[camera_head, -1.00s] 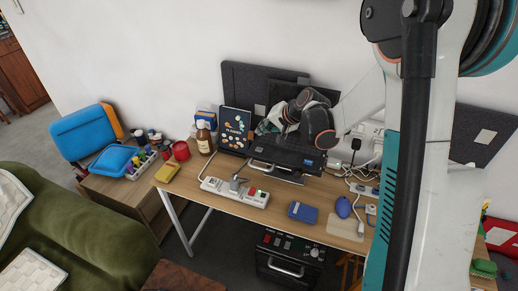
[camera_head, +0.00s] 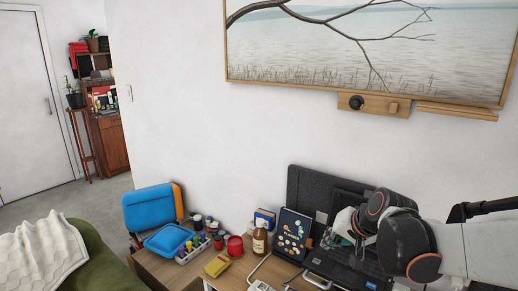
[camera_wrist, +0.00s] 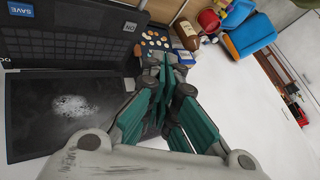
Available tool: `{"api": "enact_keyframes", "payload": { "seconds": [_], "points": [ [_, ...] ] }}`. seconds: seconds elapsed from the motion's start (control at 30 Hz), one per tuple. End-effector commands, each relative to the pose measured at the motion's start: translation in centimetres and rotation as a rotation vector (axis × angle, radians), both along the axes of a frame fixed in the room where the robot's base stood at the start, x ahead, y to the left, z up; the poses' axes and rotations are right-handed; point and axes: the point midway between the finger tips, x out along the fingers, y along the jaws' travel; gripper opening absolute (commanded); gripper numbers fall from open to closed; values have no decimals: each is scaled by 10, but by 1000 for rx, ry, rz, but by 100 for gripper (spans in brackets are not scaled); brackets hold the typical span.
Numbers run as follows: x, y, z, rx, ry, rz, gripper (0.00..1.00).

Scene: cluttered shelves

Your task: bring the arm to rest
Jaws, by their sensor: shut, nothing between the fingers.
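My gripper (camera_head: 338,228) shows in the head view at the end of my arm, which comes in from the right edge. It is above the desk, in front of the dark laptop-like device (camera_head: 345,262), and partly hidden by my wrist. In the wrist view my gripper (camera_wrist: 165,75) has its green fingers close together with nothing between them. A dark board with dotted print (camera_head: 291,236) stands just left of it in the head view. I cannot tell whether the fingers touch anything.
The desk (camera_head: 235,278) also bears a brown bottle (camera_head: 259,240), a red mug (camera_head: 234,246) and a yellow item (camera_head: 217,265). Blue cases (camera_head: 152,207) stand further left. A picture (camera_head: 370,50) and a wooden ledge (camera_head: 374,105) are on the wall.

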Motion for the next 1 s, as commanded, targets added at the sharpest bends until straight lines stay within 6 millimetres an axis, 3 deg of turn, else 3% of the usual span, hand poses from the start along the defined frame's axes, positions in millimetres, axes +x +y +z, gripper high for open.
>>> {"api": "enact_keyframes", "payload": {
  "seconds": [0.33,0.7,0.83,1.0],
  "points": [
    [-99,7,34,-196,-13,100,0],
    [-195,1,36,-399,-30,205,0],
    [-217,-2,32,-451,-34,232,0],
    [-229,-5,29,-483,-38,248,0]
  ]
}}
